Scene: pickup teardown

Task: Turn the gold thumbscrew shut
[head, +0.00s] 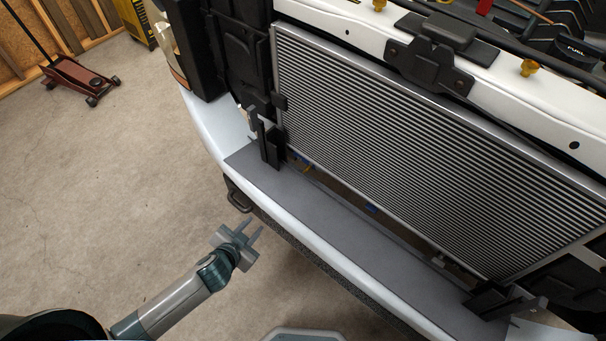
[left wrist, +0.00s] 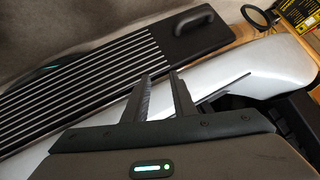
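Two gold knobs stand on the white crossmember in the head view, one at the upper right (head: 529,67) and one at the top edge (head: 379,4). I cannot tell which, if either, is the gold thumbscrew. My left gripper (head: 253,225) is low in front of the bumper, well apart from both knobs. In the left wrist view its two fingers (left wrist: 158,78) stand apart with nothing between them. No gold screw shows clearly in that view. My right gripper is out of view.
The finned condenser (head: 430,150) stands behind the grey bumper ledge (head: 320,215). Black brackets (head: 268,143) flank it. A tow loop (head: 238,200) sticks out under the bumper near my left gripper. A red floor jack (head: 78,78) is far left.

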